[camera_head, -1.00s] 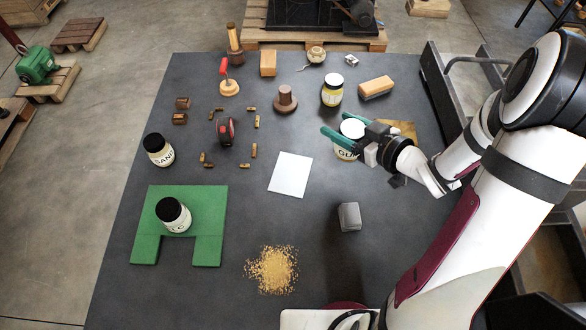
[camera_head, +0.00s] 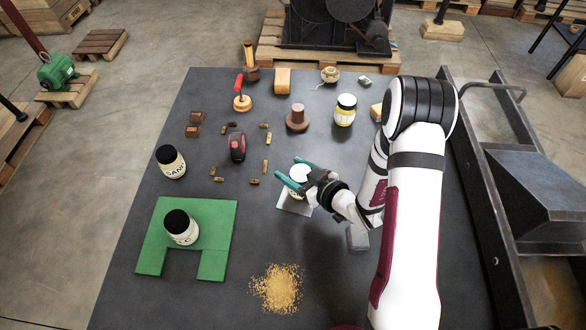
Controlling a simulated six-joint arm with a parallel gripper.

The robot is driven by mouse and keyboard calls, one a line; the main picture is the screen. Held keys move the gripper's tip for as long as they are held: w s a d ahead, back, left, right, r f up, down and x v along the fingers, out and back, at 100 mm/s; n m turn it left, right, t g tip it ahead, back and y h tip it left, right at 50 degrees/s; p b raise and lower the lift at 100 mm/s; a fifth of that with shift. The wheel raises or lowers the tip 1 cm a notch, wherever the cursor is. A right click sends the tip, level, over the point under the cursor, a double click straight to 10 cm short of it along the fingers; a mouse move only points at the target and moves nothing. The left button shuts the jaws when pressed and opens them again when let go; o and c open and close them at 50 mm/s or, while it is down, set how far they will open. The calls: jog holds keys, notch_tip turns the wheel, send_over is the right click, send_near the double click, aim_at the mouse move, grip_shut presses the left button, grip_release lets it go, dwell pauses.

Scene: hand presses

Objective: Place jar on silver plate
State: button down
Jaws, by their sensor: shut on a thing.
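A jar with a white lid (camera_head: 300,174) is between the green fingers of my gripper (camera_head: 290,169), which is shut on it. The jar looks upright, and its lower part is mostly hidden by a finger. The silver plate (camera_head: 286,205), a pale flat rectangle, shows partly under and in front of the jar. The jar appears over the plate; I cannot tell if it touches it.
A black-lidded jar (camera_head: 181,228) stands on a green U-shaped board (camera_head: 222,220); another black-lidded jar (camera_head: 171,162) stands behind it. A yellow-banded jar (camera_head: 345,110) stands at the back. A grey block (camera_head: 357,237) is close to my wrist. Grain (camera_head: 277,289) lies in front.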

jog(key=shift+f, duration=0.15)
jog(key=shift+c, duration=0.5)
grip_release()
